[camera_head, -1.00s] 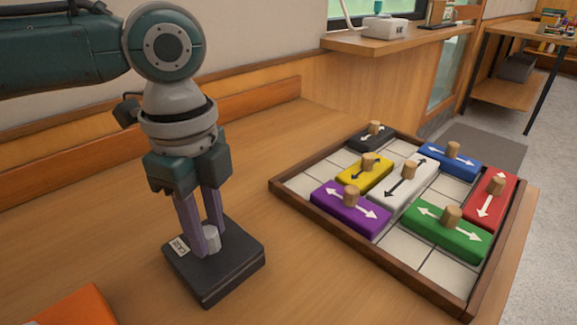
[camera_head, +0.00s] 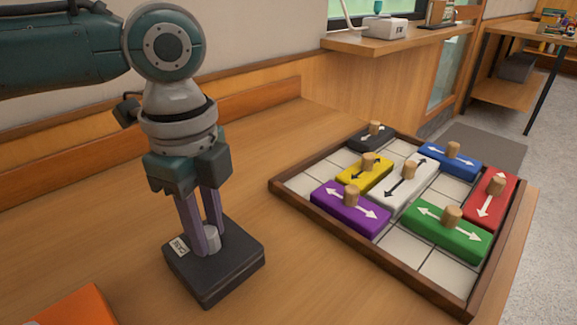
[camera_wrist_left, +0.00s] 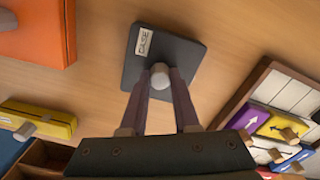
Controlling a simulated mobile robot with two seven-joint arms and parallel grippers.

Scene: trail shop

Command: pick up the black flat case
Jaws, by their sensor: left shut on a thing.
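The black flat case (camera_head: 222,277) lies on the wooden counter, left of the puzzle tray in the head view. It has a small white label and a grey round knob on top. The case also shows in the left wrist view (camera_wrist_left: 190,55), with the label near its upper left edge. My left gripper (camera_head: 211,240) points down over the case, and its two purple-grey fingers are shut on the knob. The case looks to be resting on the counter. My right gripper is not in view.
A wooden tray (camera_head: 430,281) with several coloured, arrow-marked blocks stands to the right. An orange object (camera_head: 75,308) lies at the lower left. The left wrist view shows a yellow block (camera_wrist_left: 42,118) at the left. Bare counter lies between case and tray.

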